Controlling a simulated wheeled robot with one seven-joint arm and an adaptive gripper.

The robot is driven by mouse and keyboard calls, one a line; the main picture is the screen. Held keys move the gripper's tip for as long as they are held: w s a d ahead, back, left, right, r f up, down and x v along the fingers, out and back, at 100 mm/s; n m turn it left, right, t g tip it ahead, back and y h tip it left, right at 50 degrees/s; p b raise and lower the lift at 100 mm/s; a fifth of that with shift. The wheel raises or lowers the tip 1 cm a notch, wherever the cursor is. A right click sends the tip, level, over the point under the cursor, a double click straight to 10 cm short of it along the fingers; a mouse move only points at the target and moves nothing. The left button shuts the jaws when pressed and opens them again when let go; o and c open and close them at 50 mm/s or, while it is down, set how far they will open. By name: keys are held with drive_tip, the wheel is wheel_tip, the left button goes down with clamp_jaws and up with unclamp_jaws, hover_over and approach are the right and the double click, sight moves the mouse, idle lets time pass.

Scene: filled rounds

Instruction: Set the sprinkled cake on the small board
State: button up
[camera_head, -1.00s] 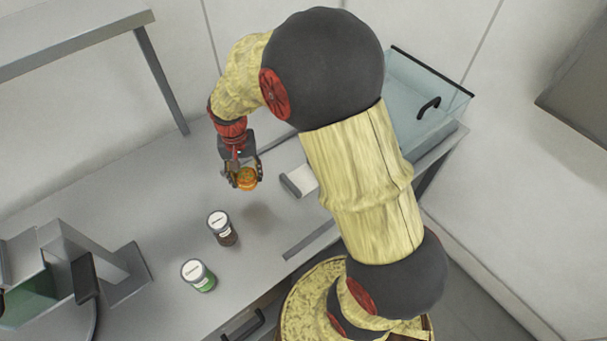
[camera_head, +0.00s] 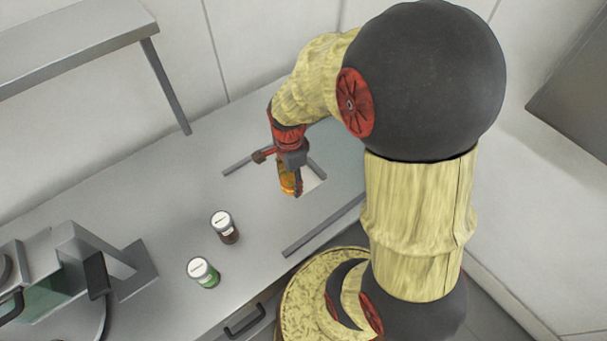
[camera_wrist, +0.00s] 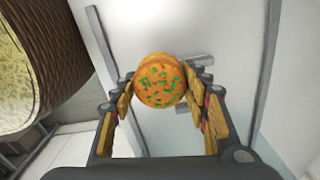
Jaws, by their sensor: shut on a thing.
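The sprinkled cake (camera_wrist: 160,80) is round and orange-brown with green sprinkles on top. My gripper (camera_head: 291,190) is shut on it, with a finger on each side in the wrist view. In the head view only an orange strip of the cake (camera_head: 287,178) shows between the fingers. A small white board (camera_head: 312,179) lies on the counter just behind and right of the gripper, partly hidden by it. The cake appears held above the counter; the exact gap cannot be told.
Two lidded jars, one with dark sprinkles (camera_head: 225,228) and one with green (camera_head: 204,273), stand left of my gripper on the counter (camera_head: 165,200). Thin grey strips (camera_head: 322,226) lie around the board area. A grey machine (camera_head: 110,262) stands at the left and a shelf (camera_head: 75,40) above.

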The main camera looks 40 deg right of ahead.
drive_tip(key=w+d+f, duration=0.3)
drive_tip(key=d, duration=0.2)
drive_tip(key=b, duration=0.1)
hover_over(304, 179)
drive_tip(key=f, duration=0.5)
drive_tip(key=shift+s+a, duration=0.1)
drive_tip(key=shift+a, duration=0.15)
drive_tip(key=shift+d+f, duration=0.1)
drive_tip(key=shift+d+f+b, duration=0.1)
drive_tip(key=shift+f+b, duration=0.3)
drive_tip(key=shift+f, duration=1.25)
drive_tip(key=shift+f, duration=0.1)
drive_tip(key=shift+f, duration=0.1)
drive_tip(key=o, duration=0.7)
drive_tip(key=shift+c, duration=0.2)
drive_tip(key=shift+o, duration=0.5)
